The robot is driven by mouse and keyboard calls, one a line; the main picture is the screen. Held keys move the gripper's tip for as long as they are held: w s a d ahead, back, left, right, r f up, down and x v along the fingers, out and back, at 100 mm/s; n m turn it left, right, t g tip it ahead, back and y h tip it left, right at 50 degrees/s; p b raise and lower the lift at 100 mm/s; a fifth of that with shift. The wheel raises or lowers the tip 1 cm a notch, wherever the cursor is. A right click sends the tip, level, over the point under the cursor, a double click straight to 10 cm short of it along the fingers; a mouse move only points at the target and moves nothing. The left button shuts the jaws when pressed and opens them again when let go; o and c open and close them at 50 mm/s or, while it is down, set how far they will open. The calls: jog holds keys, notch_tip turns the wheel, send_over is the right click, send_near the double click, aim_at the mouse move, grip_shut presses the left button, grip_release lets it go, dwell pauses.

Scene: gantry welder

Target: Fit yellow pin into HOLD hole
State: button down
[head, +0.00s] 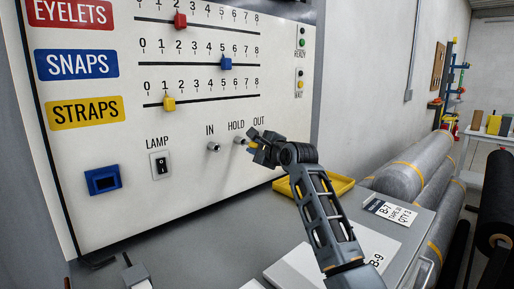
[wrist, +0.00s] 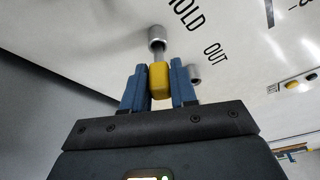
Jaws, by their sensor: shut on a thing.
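My gripper (wrist: 159,85) is shut on the yellow pin (wrist: 159,80), with its blue fingers on both sides of the yellow head. The pin's grey metal shaft points at the HOLD hole, a round metal socket (wrist: 157,38) under the HOLD label. Shaft and socket meet in the wrist view; I cannot tell how far the tip is inside. In the head view my gripper (head: 257,147) is at the panel, close to the HOLD socket (head: 239,140), and covers most of the pin. The OUT socket (wrist: 194,74) is partly hidden behind the right finger.
The IN socket (head: 214,147) is left of HOLD on the white panel (head: 120,200). A LAMP switch (head: 160,164) and coloured sliders are further left and above. A yellow tray (head: 343,184) lies on the grey bench behind my arm.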

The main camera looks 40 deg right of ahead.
jog(key=shift+w, duration=1.25)
jog(key=c, duration=0.8)
grip_release()
jog(key=shift+b+v, duration=0.6)
jog(key=shift+v, duration=3.3)
